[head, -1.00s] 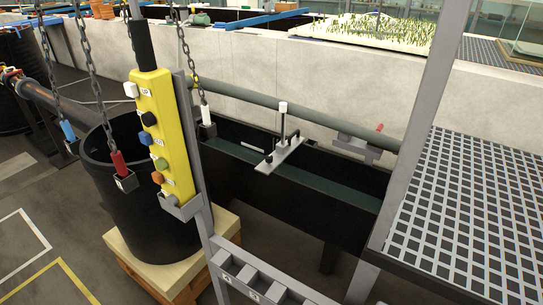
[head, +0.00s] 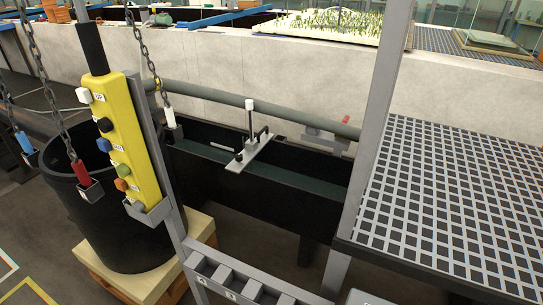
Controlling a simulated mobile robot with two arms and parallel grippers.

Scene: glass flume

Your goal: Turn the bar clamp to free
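A flat grey bar (head: 248,154) lies across the black trough (head: 290,195) in the middle of the head view. An upright rod with a white cap (head: 250,104) and a small black handle (head: 263,131) stand on it; this may be the bar clamp, but I cannot tell for sure. No "free" marking is readable on it. A small red lever (head: 346,119) shows by a grey bracket (head: 325,139) at the pipe behind the trough. Neither of my grippers is in view.
A yellow push-button pendant (head: 128,150) hangs at the left before a grey post. Chains with coloured handles hang around a black tub (head: 110,235) on a wooden pallet. A grid-topped platform (head: 450,190) and a grey upright (head: 378,100) stand at the right.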

